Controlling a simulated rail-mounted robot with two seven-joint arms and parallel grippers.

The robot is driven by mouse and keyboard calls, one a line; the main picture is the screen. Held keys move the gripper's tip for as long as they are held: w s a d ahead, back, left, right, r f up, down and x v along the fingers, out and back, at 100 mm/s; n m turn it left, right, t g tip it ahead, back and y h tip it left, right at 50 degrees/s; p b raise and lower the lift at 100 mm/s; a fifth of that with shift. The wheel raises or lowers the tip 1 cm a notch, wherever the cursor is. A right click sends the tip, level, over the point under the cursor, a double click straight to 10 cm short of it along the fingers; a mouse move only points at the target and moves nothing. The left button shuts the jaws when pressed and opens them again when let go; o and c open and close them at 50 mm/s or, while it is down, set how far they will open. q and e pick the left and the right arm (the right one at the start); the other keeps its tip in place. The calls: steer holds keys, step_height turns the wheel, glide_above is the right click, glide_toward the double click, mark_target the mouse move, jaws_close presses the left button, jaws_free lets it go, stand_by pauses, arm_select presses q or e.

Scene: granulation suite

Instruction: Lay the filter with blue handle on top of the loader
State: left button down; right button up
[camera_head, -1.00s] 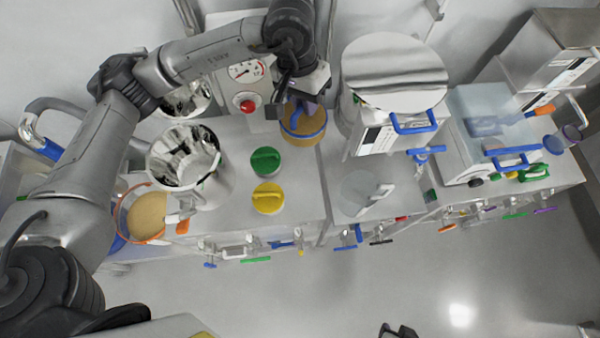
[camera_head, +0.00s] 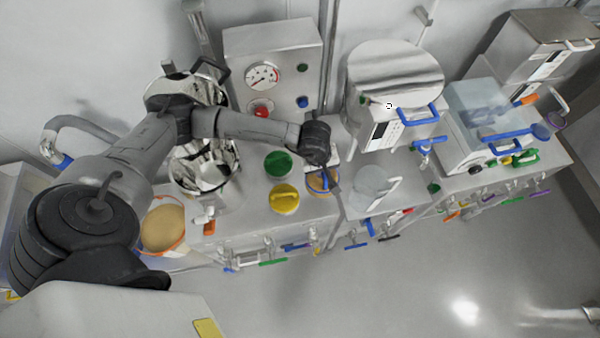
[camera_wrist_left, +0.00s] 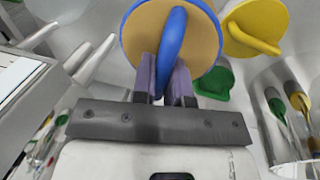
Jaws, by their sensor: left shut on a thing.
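The filter with blue handle (camera_wrist_left: 190,35) is a tan disc with a blue rim and a blue bar handle. My left gripper (camera_wrist_left: 166,84) is shut on this handle, its purple fingers on either side, in the left wrist view. In the head view the filter (camera_head: 318,184) is partly hidden under my left gripper (camera_head: 320,166), at the right end of the counter with the knobs. I cannot tell from the pictures which machine is the loader. My right gripper is not in view.
A green knob-like lid (camera_head: 278,164) and a yellow one (camera_head: 285,198) are left of the filter. A clear container (camera_head: 372,190) and a large steel-lidded machine (camera_head: 395,72) stand to the right.

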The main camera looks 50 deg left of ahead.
mark_target(312, 176)
arm_select(q)
steer(key=f, duration=1)
steer(key=shift+s+a+f, duration=0.1)
steer(key=shift+s, duration=0.1)
steer(key=shift+f, duration=0.2)
steer(key=c, duration=1.1)
jaws_free()
steer(key=shift+r, duration=0.1)
steer(key=shift+c, duration=0.2)
steer(key=r, duration=0.4)
steer(key=s+r, duration=0.1)
steer(key=r, duration=0.3)
steer(key=s+a+r, duration=0.1)
steer(key=r, duration=0.3)
